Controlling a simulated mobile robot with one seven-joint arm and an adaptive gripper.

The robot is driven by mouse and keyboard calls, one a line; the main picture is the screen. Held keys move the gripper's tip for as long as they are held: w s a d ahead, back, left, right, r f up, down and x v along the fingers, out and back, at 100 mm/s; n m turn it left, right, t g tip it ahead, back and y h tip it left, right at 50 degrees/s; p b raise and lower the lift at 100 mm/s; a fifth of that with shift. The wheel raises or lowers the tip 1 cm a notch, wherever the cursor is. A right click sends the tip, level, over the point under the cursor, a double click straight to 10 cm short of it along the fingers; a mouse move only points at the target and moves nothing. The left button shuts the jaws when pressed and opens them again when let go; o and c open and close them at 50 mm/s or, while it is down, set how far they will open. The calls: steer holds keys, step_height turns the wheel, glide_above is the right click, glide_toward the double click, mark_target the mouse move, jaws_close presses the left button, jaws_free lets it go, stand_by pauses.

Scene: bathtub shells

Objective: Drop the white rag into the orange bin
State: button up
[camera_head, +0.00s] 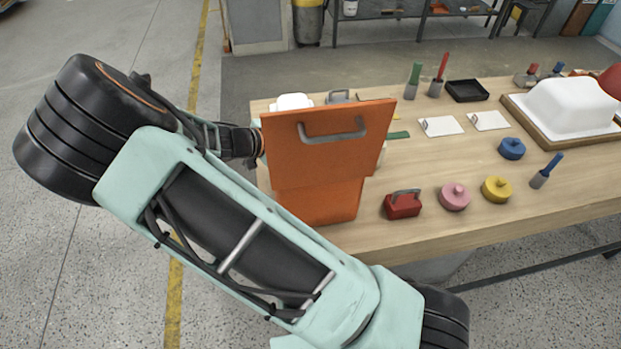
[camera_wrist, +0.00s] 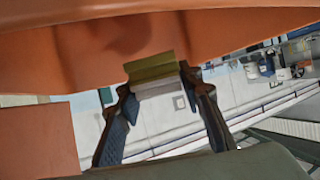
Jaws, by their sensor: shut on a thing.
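The orange bin (camera_head: 318,198) stands at the near left end of the table, with an orange panel bearing a grey handle (camera_head: 330,133) raised toward me. My wrist reaches behind this panel, which hides my gripper in the head view. In the wrist view my gripper (camera_wrist: 157,85) has both fingertips against a small piece, yellow-green above and whitish below (camera_wrist: 152,70). I cannot tell whether this piece is the white rag. Orange surfaces, likely of the bin, fill the top and lower left there. A white item (camera_head: 292,101) lies partly hidden behind the panel.
On the wooden table (camera_head: 430,165) a red tool (camera_head: 403,204), a pink disc (camera_head: 454,197) and a yellow disc (camera_head: 497,189) lie right of the bin. A white tub shell (camera_head: 570,107) sits at the far right. Open floor lies to the left.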

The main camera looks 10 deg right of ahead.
steer(key=o, duration=1.2)
steer(key=shift+a, duration=0.1)
steer(key=v, duration=1.1)
steer(key=shift+s+a+r, duration=0.2)
steer(key=shift+s+a, duration=0.05)
steer(key=shift+a, duration=0.05)
